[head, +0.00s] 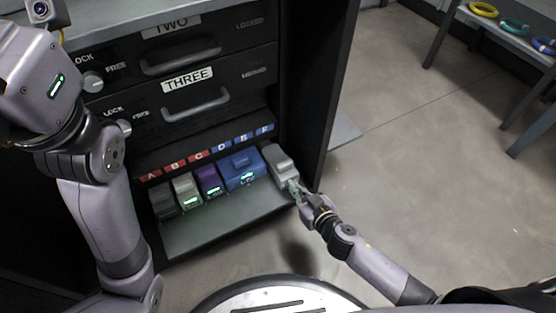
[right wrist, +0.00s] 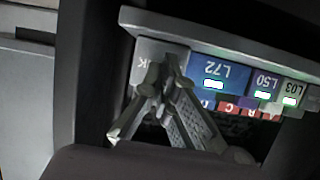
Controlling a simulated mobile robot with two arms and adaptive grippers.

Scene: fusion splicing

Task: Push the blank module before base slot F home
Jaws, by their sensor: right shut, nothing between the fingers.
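The blank module (head: 279,157) is a grey block at the right end of the module row, below the blue F label (head: 265,129). Its front seems to stand out slightly past its neighbours; how deep it sits is hard to tell. My right gripper (head: 295,187) is shut and empty at its front face. In the right wrist view the fingertips (right wrist: 165,66) overlap the grey blank module (right wrist: 143,58), beside the blue L72 module (right wrist: 222,76); contact cannot be made out for certain. My left arm shows at the left, but its gripper does not.
Left of the blank stand a wide blue module (head: 240,168), a purple one (head: 208,180), a light grey one (head: 186,190) and a dark one (head: 162,201). Drawer THREE (head: 190,97) is above. The cabinet side panel (head: 318,90) rises close on the right. Open floor lies beyond.

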